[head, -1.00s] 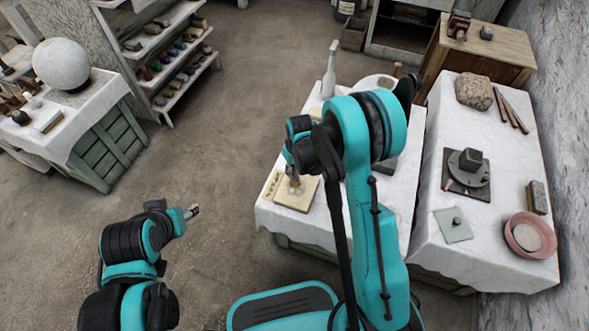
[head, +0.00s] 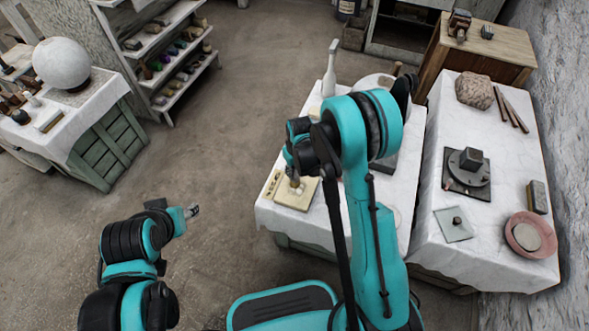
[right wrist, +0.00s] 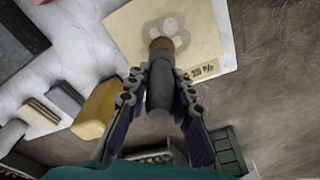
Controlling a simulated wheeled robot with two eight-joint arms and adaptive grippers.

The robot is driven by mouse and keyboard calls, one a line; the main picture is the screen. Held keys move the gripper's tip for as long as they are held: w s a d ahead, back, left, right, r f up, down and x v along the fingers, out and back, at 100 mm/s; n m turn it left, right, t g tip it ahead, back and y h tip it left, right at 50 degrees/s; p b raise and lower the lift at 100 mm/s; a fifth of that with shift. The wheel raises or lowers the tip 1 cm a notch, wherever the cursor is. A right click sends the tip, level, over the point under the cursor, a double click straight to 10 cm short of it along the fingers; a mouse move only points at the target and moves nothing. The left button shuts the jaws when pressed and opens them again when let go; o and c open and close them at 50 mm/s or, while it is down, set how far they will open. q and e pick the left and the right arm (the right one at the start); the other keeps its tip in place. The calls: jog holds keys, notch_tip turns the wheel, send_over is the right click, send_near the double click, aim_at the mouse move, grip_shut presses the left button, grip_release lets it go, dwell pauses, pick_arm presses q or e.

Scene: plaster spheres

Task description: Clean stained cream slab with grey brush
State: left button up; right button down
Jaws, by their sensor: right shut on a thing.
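The cream slab (head: 284,201) lies flat on the near left part of the white-covered middle table. In the right wrist view the slab (right wrist: 128,32) shows a greyish stain with paler round spots around the brush tip. My right gripper (right wrist: 160,82) is shut on the grey brush (right wrist: 160,98), its brown tip pointing at the stain and seemingly at the slab's surface; contact is unclear. In the head view the right gripper (head: 294,177) is over the slab, with the brush mostly hidden. My left gripper (head: 193,211) is over the floor, apart from everything; its jaws are too small to read.
A yellow block (right wrist: 98,110) and a dark block (right wrist: 66,97) lie near the slab. The right table holds a pink bowl (head: 512,241) and a dark turntable (head: 467,172).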

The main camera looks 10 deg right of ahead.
jog(key=shift+s, duration=0.1)
jog(key=shift+s+a, duration=0.4)
jog(key=shift+s, duration=0.15)
jog(key=shift+w+d, duration=0.45)
jog(key=shift+w, duration=0.2)
jog(key=shift+w+d, duration=0.4)
jog(key=shift+w, duration=0.2)
jog(key=shift+s+a, duration=0.45)
jog(key=shift+s, duration=0.2)
jog(key=shift+s+a, duration=0.4)
jog(key=shift+s, duration=0.25)
jog(key=shift+w, duration=0.15)
